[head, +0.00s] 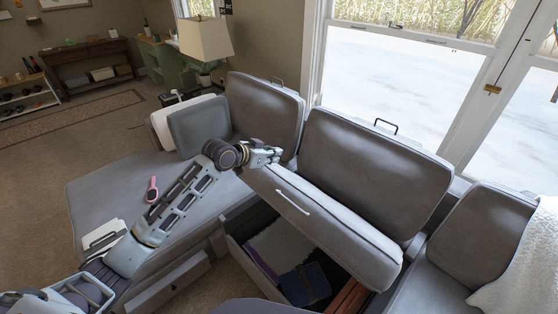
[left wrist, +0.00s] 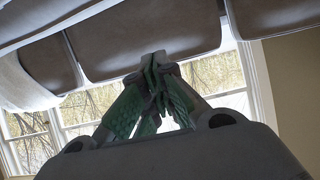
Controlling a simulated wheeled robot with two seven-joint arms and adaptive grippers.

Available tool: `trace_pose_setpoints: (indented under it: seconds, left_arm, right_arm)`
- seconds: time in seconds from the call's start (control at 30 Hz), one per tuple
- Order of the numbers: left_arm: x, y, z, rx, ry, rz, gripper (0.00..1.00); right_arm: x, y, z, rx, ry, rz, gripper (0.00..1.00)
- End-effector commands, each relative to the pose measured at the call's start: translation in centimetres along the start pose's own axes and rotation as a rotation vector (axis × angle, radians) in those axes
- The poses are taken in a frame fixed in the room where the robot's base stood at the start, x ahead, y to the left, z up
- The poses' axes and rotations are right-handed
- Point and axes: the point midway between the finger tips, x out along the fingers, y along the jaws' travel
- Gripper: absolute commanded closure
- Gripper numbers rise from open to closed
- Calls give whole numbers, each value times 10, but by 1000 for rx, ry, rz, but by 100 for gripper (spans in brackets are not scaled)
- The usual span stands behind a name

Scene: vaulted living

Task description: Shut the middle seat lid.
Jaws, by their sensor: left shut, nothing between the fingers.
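The middle seat lid (head: 325,226) is a grey padded cushion with a pale bar handle (head: 293,202). It stands partly raised and tilted over its open storage box (head: 238,252), with a gap under it. My left gripper (head: 277,155) is shut and empty by the lid's upper left corner, close to the back cushions; I cannot tell whether it touches the lid. In the left wrist view its green-padded fingers (left wrist: 154,62) are together with nothing between them. My right gripper is not in view.
The box holds a dark blue item (head: 305,284), pale folded things and reddish-brown items. Back cushions (head: 372,175) stand behind the lid. A pink brush (head: 152,190) lies on the left seat. A white throw (head: 525,262) hangs at right. Carpet is clear at far left.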

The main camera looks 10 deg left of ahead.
Motion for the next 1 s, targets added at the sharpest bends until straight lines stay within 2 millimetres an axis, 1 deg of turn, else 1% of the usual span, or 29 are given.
trace_pose_setpoints:
  seconds: [0.17,0.8,1.0]
  left_arm:
    - [10,0,0,-1,0,0,100]
    - [70,0,0,-2,0,1,100]
    - [85,0,0,-2,0,1,100]
  right_arm:
    - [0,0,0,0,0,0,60]
    - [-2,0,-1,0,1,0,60]
    - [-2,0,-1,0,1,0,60]
